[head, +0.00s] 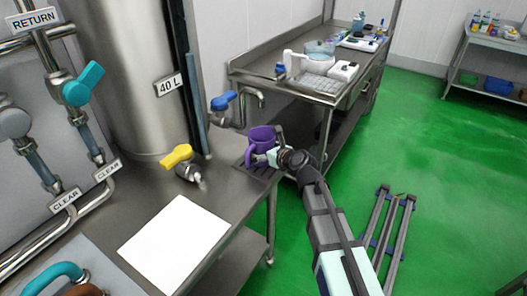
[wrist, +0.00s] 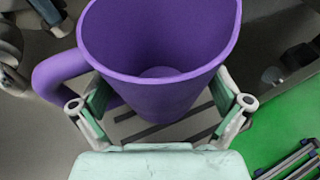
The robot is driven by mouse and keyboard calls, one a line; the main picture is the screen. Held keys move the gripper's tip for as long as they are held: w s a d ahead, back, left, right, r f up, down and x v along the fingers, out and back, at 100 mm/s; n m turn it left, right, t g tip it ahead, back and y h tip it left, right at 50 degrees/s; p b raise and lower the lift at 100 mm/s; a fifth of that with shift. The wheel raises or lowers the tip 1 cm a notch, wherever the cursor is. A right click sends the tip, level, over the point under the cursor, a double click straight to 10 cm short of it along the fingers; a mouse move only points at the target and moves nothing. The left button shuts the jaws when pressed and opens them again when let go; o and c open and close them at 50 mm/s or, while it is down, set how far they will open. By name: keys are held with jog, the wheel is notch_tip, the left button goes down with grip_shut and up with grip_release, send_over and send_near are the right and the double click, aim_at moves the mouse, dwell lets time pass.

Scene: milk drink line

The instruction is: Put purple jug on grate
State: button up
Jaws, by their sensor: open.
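The purple jug (head: 262,136) is upright at the far right corner of the steel bench, beside the blue-handled tap. It fills the top of the wrist view (wrist: 160,98), empty inside, with its handle to the left. The dark slatted grate (head: 268,174) is beneath it, and its slats show below the jug in the wrist view (wrist: 151,133). The jug appears to stand on the grate, though its base is partly hidden. My gripper (head: 269,150) is open, with one finger on each side of the jug; contact is unclear.
The blue-handled tap (head: 224,101) is just left of the jug. A yellow-handled tap (head: 178,157) and a white sheet (head: 174,244) are nearer on the bench. A second steel table (head: 285,82) with lab items stands behind. Green floor lies to the right.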

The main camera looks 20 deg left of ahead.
jog(key=v, duration=1.2)
jog(key=s+d+f+n+g+h, duration=0.2)
jog(key=s+d+f+n, duration=0.3)
jog(key=f, duration=0.7)
jog(key=s+d+f+n+g+h, duration=0.25)
jog(key=d+f, duration=0.45)
jog(key=f, duration=0.5)
jog(key=s+d+f+n+g+h, duration=0.2)
jog(key=s+d+f+n, duration=0.35)
jog(key=f, duration=0.65)
jog(key=s+d+f+n+g+h, duration=0.1)
jog(key=s+d+f+n, duration=0.3)
jog(key=s, duration=0.5)
jog(key=s+d+f+n+g+h, duration=0.2)
jog(key=s+d+f+n+g, duration=0.2)
jog(key=s, duration=0.6)
jog(key=s+d+f+n+g+h, duration=0.1)
jog(key=s+d+f+n+g, duration=0.2)
jog(key=s+d+f, duration=0.4)
jog(key=s+d+n, duration=0.1)
jog(key=s, duration=0.2)
jog(key=shift+f+h+b, duration=0.15)
jog(key=shift+h+b, duration=0.2)
jog(key=shift+b, duration=0.05)
jog(key=shift+d, duration=0.15)
